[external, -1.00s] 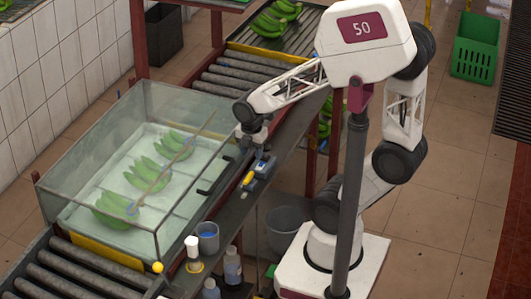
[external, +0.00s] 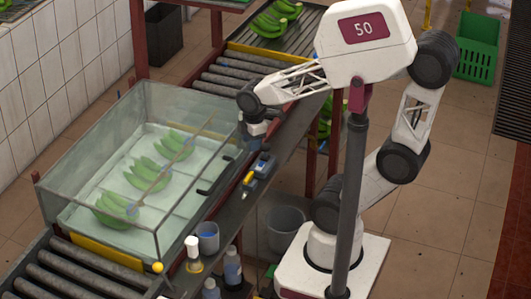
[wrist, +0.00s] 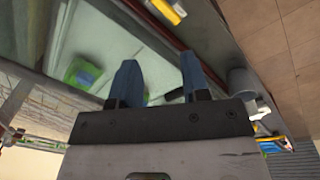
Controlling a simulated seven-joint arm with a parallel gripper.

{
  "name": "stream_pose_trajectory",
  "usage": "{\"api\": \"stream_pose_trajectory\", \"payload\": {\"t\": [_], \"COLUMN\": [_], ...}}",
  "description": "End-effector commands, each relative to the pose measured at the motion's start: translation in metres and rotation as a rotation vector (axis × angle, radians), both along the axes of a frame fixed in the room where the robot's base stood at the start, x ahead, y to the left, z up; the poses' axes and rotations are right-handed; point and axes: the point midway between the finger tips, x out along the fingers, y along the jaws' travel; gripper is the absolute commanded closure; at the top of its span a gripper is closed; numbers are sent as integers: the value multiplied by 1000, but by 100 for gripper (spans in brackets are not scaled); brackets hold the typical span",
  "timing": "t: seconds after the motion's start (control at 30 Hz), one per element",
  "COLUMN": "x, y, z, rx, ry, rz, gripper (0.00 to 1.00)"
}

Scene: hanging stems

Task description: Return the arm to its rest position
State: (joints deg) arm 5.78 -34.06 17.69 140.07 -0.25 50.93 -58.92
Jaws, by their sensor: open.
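My gripper (external: 253,142) is above the ledge at the right rim of the glass water tank (external: 196,205), at the end of my bent arm. In the wrist view, its two blue fingers (wrist: 160,76) stand apart with nothing between them. The tank holds several green banana clusters (external: 149,173) in shallow water, with a long thin stick lying across them. A blurred green cluster (wrist: 82,72) also shows in the wrist view. The external view is too small to show the fingertips clearly.
A blue-and-yellow tool (external: 262,166) lies on the ledge just below my gripper. A grey cup (external: 208,237) and bottles (external: 232,266) stand further along. A grey bucket (external: 286,228) and green crate (external: 476,47) stand on the floor.

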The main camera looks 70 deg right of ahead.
Motion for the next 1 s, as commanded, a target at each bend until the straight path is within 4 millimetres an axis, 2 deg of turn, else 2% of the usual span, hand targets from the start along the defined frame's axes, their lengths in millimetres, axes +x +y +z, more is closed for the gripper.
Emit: {"api": "stream_pose_trajectory", "payload": {"t": [0.3,0.6,0.8,1.0], "x": [-10,-22,-27,-28], "y": [14,25,29,30], "z": [38,68,78,80], "rx": [49,118,149,157], "ry": [-69,-120,-137,-139], "rz": [-407,-771,-906,-940], "gripper": [57,57,57,57]}}
